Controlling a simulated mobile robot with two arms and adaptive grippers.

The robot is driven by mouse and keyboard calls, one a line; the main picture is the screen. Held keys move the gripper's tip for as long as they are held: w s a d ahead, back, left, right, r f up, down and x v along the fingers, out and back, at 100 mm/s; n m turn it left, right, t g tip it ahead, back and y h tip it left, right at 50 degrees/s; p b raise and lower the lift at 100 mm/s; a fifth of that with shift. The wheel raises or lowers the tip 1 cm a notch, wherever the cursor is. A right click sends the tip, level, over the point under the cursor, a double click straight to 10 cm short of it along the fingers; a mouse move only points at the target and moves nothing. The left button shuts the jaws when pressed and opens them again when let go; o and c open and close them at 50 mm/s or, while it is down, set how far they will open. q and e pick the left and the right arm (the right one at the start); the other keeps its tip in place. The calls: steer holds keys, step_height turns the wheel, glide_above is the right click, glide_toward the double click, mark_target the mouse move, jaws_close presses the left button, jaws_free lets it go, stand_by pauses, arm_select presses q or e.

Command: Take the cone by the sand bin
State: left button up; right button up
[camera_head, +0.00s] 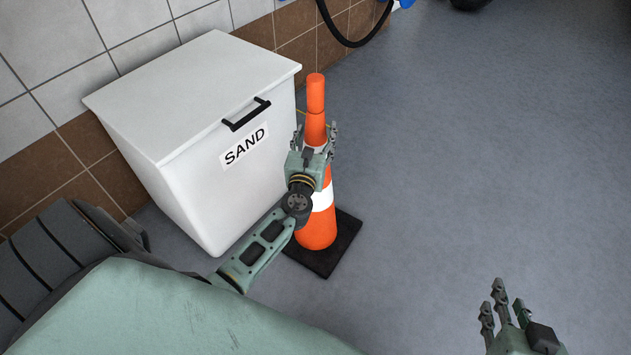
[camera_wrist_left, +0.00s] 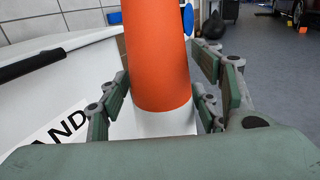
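The orange cone (camera_head: 317,225) with white bands stands upright on a black square base (camera_head: 346,240), just right of the white sand bin (camera_head: 190,95). My left gripper (camera_head: 316,133) is at the upper part of the cone, with fingers on both sides of it. In the left wrist view the cone (camera_wrist_left: 158,60) rises between the spread fingers (camera_wrist_left: 162,95). Narrow gaps show beside it, so the gripper looks open around it; light contact is hard to judge. My right gripper (camera_head: 503,306) is open and empty at the lower right, away from the cone.
The bin has a black handle (camera_head: 246,114) and a SAND label, close to the left of my left gripper. A tiled wall (camera_head: 130,30) stands behind. A black hose (camera_head: 350,38) hangs at the top. The grey floor (camera_head: 480,150) on the right is clear.

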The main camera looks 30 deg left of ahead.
arm_select(q)
steer(key=shift+a, duration=0.1)
jaws_close()
steer(key=shift+r, duration=0.25)
stand_by(0.3)
